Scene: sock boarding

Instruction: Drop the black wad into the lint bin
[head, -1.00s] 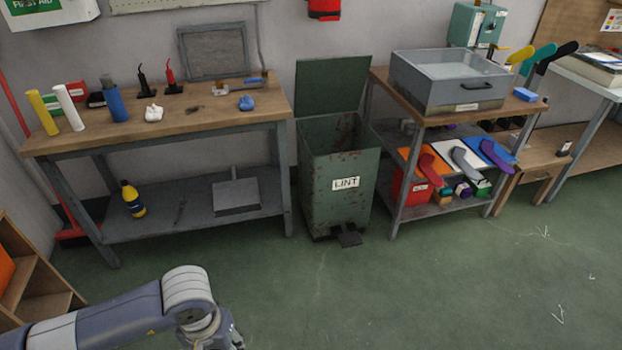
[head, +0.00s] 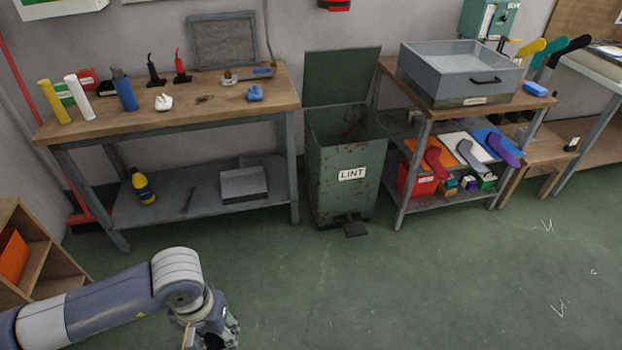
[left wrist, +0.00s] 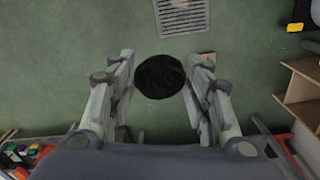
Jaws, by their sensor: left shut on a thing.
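The black wad (left wrist: 160,77) is a round dark lump between the two fingers of my left gripper in the left wrist view. My left gripper (left wrist: 162,74) is shut on it, with the floor far below. The green lint bin (head: 347,185), labelled LINT, stands on the floor ahead and to the right of the gripper. Its lid (head: 341,76) is up, and its top is open. My right gripper is not in view.
A workbench (head: 180,112) with bottles and small items stands left of the bin. A shelf table (head: 437,112) carrying a grey tub (head: 458,75) stands close on its right. A wooden shelf unit (head: 50,255) is at the left. The green floor before the bin is clear.

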